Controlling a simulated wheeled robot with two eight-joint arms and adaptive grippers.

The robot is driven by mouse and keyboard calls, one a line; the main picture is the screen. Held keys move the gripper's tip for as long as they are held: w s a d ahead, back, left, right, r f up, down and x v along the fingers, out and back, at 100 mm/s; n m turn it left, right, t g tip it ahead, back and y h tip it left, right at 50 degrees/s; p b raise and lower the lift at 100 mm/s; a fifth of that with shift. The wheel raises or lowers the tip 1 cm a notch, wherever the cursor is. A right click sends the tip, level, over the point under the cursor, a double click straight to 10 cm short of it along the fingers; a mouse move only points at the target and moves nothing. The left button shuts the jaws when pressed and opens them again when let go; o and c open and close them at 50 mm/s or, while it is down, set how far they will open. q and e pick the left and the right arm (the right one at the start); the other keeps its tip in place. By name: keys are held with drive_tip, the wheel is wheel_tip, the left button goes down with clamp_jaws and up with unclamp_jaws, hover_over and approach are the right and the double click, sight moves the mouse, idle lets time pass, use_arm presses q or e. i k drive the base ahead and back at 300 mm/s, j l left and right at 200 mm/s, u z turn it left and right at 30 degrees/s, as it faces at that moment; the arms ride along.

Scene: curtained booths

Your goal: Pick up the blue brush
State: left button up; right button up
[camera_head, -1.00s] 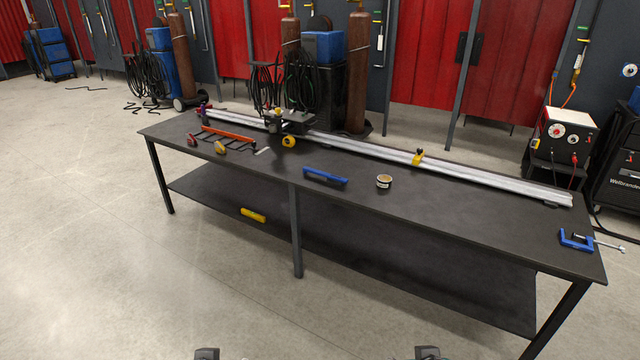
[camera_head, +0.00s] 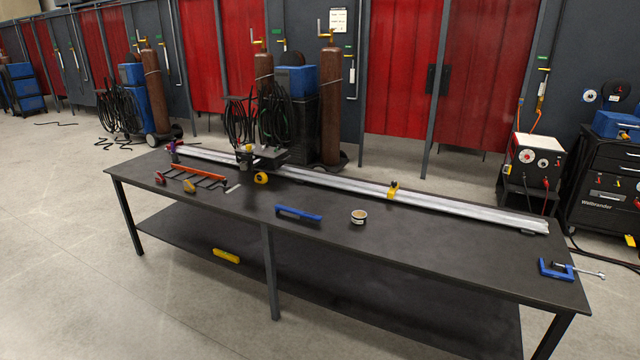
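The blue brush (camera_head: 298,214) lies on the dark table top, near its front edge and around the middle of its length. It is a long, narrow blue bar lying lengthwise along the table, with a darker side facing me. Nothing touches it. A small round tin stands to its right. Neither of my grippers shows in the head view now.
The dark table (camera_head: 430,255) has a lower shelf with a yellow item (camera_head: 226,256). A long metal rail (camera_head: 340,183) runs along its back. A round tin (camera_head: 359,217), an orange-handled tool (camera_head: 199,172) and a blue clamp (camera_head: 556,269) lie on top. Floor in front is clear.

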sight(303, 215)
drive_tip(key=i+z, duration=0.15)
drive_tip(key=i, duration=0.4)
drive_tip(key=i+j+z, duration=0.15)
drive_tip(key=i, duration=0.35)
drive_tip(key=i+j+z, duration=0.15)
drive_tip(key=i, duration=0.4)
drive_tip(key=i+j+z, duration=0.15)
drive_tip(key=i, duration=0.35)
drive_tip(key=i+j+z, duration=0.15)
drive_tip(key=i, duration=0.35)
drive_tip(key=j, duration=0.1)
